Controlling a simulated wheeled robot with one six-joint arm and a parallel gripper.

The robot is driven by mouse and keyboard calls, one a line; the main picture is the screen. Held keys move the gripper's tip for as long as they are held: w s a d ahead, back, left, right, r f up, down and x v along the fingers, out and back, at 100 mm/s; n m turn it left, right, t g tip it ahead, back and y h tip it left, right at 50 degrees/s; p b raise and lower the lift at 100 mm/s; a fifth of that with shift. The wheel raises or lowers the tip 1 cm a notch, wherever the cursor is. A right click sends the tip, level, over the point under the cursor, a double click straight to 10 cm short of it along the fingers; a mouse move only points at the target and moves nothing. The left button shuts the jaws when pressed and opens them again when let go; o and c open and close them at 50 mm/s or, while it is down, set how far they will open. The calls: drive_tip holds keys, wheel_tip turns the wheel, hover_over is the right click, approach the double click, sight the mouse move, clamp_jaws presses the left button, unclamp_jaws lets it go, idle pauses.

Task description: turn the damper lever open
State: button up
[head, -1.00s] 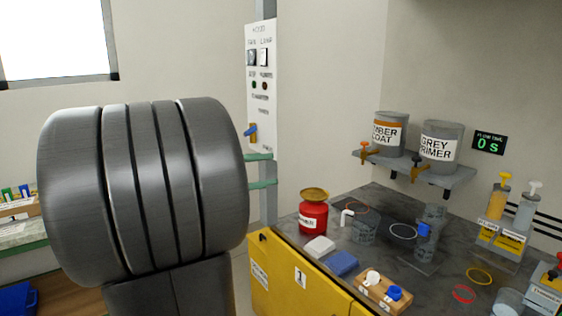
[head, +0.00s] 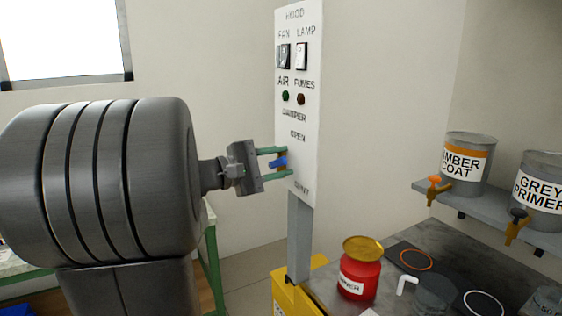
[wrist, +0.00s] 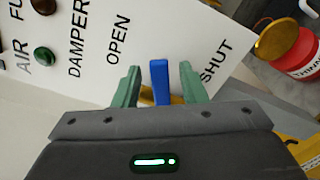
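The damper lever (head: 279,162) is a small blue handle on the white hood panel (head: 297,120), between the words OPEN and SHUT. In the wrist view the blue lever (wrist: 160,82) stands between the two green fingers of my gripper (wrist: 160,86), with a gap on each side. My gripper (head: 276,163) is open around the lever in the head view, one finger above it and one below. A brass-coloured piece shows behind the lever in the wrist view. The lever's base is partly hidden by my gripper.
The panel stands on a grey post (head: 299,236) and also bears fan and lamp switches and two indicator lights. A red thinner can (head: 359,276) with a brass top stands on the dark bench to the right. Amber coat (head: 467,163) and grey primer cans sit on a shelf.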

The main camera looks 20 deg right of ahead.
drive_tip(key=shift+d, duration=0.4)
clamp_jaws()
